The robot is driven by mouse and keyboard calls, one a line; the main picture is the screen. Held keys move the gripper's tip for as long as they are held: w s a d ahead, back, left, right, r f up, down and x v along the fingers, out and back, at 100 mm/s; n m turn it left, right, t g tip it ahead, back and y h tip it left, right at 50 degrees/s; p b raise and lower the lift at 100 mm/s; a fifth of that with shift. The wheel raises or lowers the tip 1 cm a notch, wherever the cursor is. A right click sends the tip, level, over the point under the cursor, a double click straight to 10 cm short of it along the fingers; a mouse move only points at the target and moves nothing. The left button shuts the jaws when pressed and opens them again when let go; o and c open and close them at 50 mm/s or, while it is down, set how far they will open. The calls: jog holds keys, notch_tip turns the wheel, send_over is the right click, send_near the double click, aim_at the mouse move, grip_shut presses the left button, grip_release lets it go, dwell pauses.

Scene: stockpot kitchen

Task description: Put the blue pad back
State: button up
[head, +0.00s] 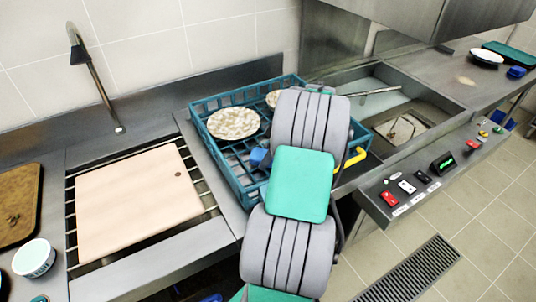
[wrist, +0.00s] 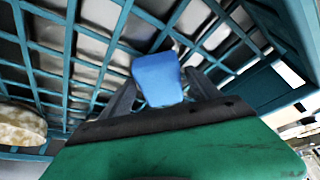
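The blue pad (wrist: 157,80) sits between the two fingers of my gripper (wrist: 160,78) in the wrist view. The fingers lean in to its sides and appear closed on it. In the head view a blue piece (head: 260,157) shows beside my arm, over the teal crate (head: 213,155); my arm hides the fingers there. The crate's open lattice fills the background of the wrist view. I cannot tell whether the pad touches the crate.
A speckled round piece (head: 233,123) lies in the crate. A pale board (head: 135,203) covers the rack on the left, near a white bowl (head: 33,258). A sink (head: 402,128) lies right of the crate.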

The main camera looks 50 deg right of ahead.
jog(key=shift+o, duration=0.5)
jog(key=shift+r, duration=0.25)
jog(key=v, duration=1.2)
jog(key=w+a+r+m, duration=0.15)
jog(key=w+a, duration=0.25)
jog(key=a, duration=0.7)
jog(key=w+a+r+m, duration=0.15)
jog(key=w+a, duration=0.25)
jog(key=a, duration=0.8)
jog(key=s+a+f+m+h, duration=0.1)
jog(key=s+a+f, duration=0.1)
jog(key=s+a, duration=0.3)
jog(key=s+a+f+m+h, duration=0.1)
jog(key=s+a+f, duration=0.1)
jog(key=s+a, duration=0.4)
jog(key=a, duration=0.4)
jog(key=shift+a, duration=0.4)
